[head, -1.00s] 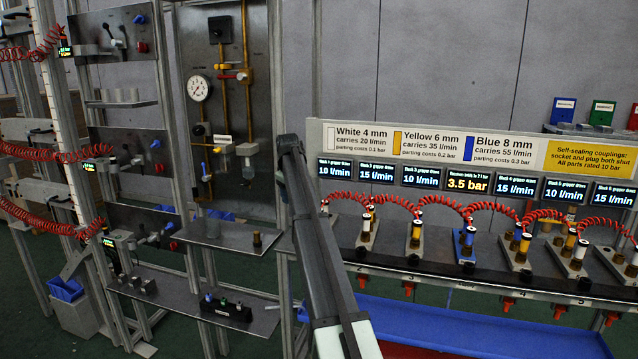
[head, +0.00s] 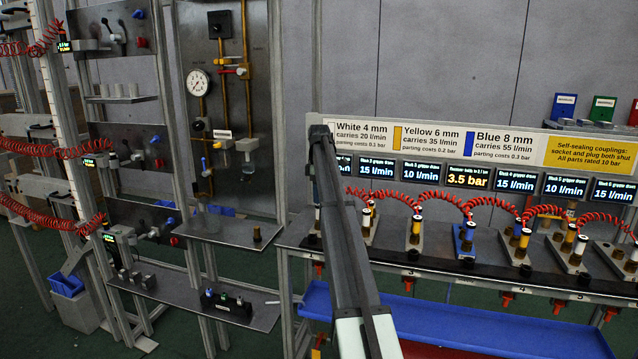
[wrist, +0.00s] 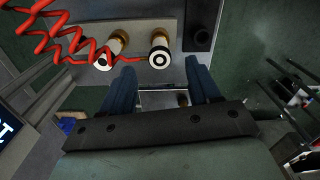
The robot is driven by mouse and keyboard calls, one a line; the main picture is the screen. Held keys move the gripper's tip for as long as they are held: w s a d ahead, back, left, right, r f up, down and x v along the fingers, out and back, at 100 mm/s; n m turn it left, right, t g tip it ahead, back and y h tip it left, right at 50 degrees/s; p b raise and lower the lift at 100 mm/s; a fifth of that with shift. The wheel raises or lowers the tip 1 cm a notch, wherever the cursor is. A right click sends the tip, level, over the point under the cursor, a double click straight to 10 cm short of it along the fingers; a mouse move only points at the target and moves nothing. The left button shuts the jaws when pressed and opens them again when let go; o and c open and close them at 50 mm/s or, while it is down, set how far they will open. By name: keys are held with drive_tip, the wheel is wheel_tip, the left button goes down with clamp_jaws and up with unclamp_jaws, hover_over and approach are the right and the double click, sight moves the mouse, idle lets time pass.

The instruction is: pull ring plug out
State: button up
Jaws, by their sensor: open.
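In the wrist view my gripper (wrist: 162,84) is open and empty, its two dark blue fingers spread apart. Just beyond the fingertips, roughly in line with the gap, is a white-ended plug with a black ring (wrist: 159,58) in a brass socket. A second similar plug (wrist: 103,60) sits to its left. Red coiled hose (wrist: 65,45) runs to these plugs. Both stand on a grey block (wrist: 140,28). I cannot tell which plug is the ring plug. In the head view my arm hides my gripper; the bench row of plugs includes a yellow one (head: 416,226) and a blue one (head: 466,238).
In the head view, displays (head: 467,178) and a sign (head: 440,138) stand above the bench, with a blue tray (head: 470,325) below. A gauge panel (head: 225,90) stands left.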

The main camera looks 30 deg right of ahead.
wheel_tip(320, 180, down, 8)
drive_tip(key=shift+f, duration=0.15)
idle(0.3)
clamp_jaws()
idle(0.9)
